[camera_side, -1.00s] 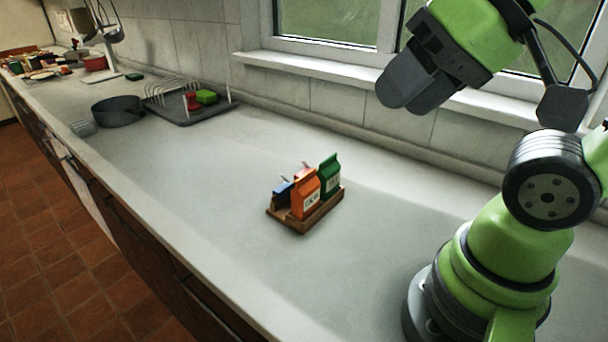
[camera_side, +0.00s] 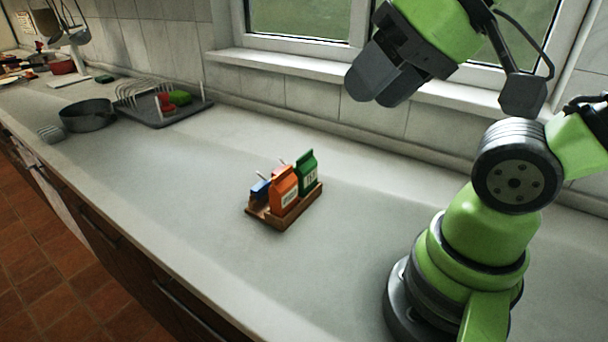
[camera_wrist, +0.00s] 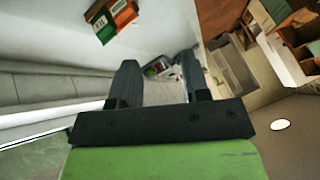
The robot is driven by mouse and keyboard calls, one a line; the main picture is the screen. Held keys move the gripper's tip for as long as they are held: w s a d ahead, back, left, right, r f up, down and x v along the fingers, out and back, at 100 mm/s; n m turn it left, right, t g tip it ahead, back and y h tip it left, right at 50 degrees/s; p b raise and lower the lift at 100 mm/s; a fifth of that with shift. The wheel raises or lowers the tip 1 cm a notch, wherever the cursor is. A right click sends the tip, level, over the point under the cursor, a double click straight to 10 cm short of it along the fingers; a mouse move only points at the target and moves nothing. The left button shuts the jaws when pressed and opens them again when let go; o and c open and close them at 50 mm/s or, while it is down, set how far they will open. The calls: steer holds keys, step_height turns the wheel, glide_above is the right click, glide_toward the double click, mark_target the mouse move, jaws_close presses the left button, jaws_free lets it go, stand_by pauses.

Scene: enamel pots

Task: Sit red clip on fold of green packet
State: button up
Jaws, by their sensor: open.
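The green packet (camera_side: 307,173), upright with a folded top, stands at the right back of a small wooden tray (camera_side: 284,224) on the counter. In the wrist view, the green packet (camera_wrist: 123,12) shows at the top left. I cannot make out a red clip for certain; a small pinkish-red thing (camera_side: 278,172) is partly hidden behind the orange packet (camera_side: 284,190). My gripper (camera_side: 382,90) is open and empty, high above the counter, up and to the right of the tray. Its fingers (camera_wrist: 157,64) stand apart in the wrist view.
A blue thing (camera_side: 260,188) stands on the tray's left. A dark rack (camera_side: 190,115) with a red item (camera_side: 165,102) and a green item (camera_side: 181,98) is farther back, near a dark pan (camera_side: 88,115). The counter around the tray is clear. A window sill runs behind.

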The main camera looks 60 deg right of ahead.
steer(key=shift+o, duration=0.8)
steer(key=m+g+h, duration=0.2)
steer(key=m+g, duration=0.5)
steer(key=m, duration=0.7)
glide_above(281, 169)
step_height(281, 169, down, 18)
steer(key=shift+s+r, duration=0.15)
steer(key=shift+r, duration=0.05)
step_height(281, 169, down, 4)
steer(key=shift+r, duration=0.2)
steer(key=shift+w+f, duration=0.2)
steer(key=shift+f, duration=2.95)
jaws_close()
